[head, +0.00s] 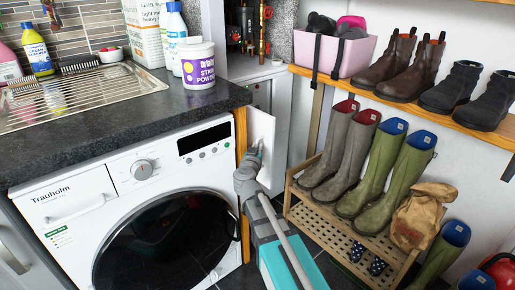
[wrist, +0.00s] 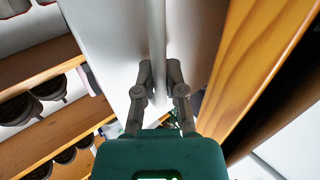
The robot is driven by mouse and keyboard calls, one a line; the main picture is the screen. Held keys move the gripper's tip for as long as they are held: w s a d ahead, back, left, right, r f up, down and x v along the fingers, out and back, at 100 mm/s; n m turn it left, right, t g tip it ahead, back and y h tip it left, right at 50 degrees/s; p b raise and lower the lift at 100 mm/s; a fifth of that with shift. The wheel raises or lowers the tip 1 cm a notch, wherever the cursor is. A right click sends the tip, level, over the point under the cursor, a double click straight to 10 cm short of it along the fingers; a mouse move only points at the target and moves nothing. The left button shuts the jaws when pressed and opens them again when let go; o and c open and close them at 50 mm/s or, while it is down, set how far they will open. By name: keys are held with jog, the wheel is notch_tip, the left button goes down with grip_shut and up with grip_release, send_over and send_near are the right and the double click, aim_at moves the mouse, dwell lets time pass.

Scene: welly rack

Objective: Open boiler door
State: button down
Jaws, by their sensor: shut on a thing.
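The boiler door (head: 262,128) is a white panel beyond the right end of the worktop, beside the washing machine. Its lower part is hidden behind my arm. My gripper (head: 256,150) is at the door's face. In the wrist view the pale door (wrist: 105,40) fills the upper middle. My gripper's two fingers (wrist: 160,72) are closed on a narrow pale upright strip of it. I cannot tell whether that strip is a handle or the door's edge. How far the door stands open is unclear.
The washing machine (head: 150,190) and dark worktop (head: 120,115) are left of my arm. A wooden boot rack (head: 300,212) with wellies stands close on the right. A wooden post (head: 241,135) is beside the door; it looms at the right of the wrist view (wrist: 255,60).

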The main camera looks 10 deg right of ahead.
jog(key=c, duration=0.8)
grip_release()
jog(key=shift+s+d, duration=0.2)
jog(key=shift+s, duration=0.05)
jog(key=shift+o, duration=0.5)
jog(key=shift+w+a, duration=0.1)
jog(key=v, duration=0.7)
jog(key=shift+s, duration=0.2)
jog(key=shift+s+a, duration=0.1)
